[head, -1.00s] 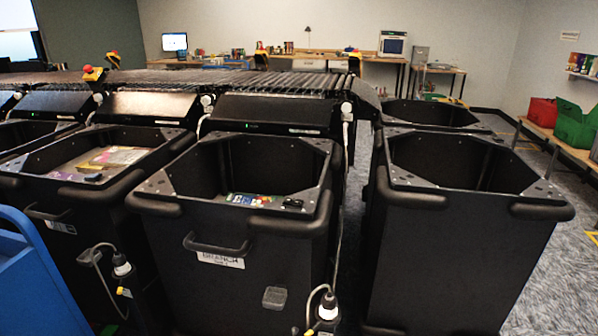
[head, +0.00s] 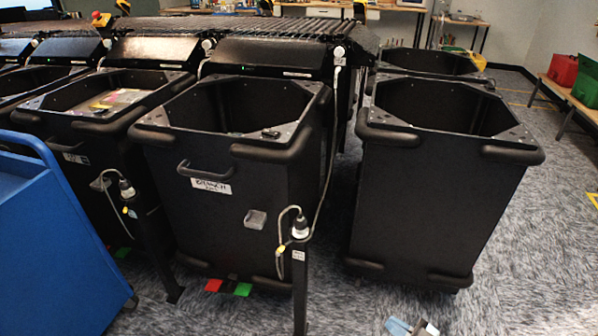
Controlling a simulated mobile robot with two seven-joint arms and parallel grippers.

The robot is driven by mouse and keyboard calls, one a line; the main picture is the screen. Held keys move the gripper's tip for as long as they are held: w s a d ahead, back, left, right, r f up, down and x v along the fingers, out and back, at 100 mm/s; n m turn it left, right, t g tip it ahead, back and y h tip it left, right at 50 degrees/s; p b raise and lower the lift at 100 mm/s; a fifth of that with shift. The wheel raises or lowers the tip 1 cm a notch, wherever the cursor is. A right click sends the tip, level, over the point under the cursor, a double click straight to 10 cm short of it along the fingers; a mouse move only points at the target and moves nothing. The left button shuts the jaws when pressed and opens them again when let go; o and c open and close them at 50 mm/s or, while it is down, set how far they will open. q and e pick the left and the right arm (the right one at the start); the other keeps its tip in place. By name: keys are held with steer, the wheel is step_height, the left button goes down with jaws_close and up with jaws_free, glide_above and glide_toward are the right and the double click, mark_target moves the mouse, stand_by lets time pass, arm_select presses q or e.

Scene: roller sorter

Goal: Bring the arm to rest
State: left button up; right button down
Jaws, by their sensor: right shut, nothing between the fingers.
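My right gripper (head: 411,327) shows only at the bottom edge of the head view, right of centre, as small light blue and grey tips. It is shut and empty, above the floor in front of the black bins. The rest of my right arm is out of the picture. My left gripper is not in view.
A black bin with a label (head: 228,210) stands in the middle, another bin (head: 440,190) to its right. A blue cart (head: 55,240) is at the left. A post with a cable (head: 300,270) stands before the middle bin. The carpet at lower right (head: 540,250) is clear.

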steer(key=d+h, duration=0.1)
steer(key=d, duration=0.3)
steer(key=s+a+r+m+g+h, duration=0.1)
steer(key=s+r+h, duration=0.35)
steer(key=s, duration=0.35)
steer(key=s+r+m+g+h, duration=0.1)
steer(key=s+r+g+h, duration=0.1)
steer(key=s+r+h, duration=0.35)
steer(key=a+m+t, duration=0.2)
steer(key=a+m, duration=0.4)
steer(key=a, duration=0.3)
arm_select(q)
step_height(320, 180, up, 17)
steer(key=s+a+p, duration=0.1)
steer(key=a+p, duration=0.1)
steer(key=p, duration=2.5)
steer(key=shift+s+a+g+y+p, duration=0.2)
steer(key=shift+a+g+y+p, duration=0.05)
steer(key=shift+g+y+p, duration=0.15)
arm_select(e)
step_height(320, 180, up, 18)
steer(key=s+d, duration=0.2)
steer(key=shift+f+g+h, duration=0.2)
steer(key=shift+g+h, duration=0.1)
steer(key=shift+h, duration=0.1)
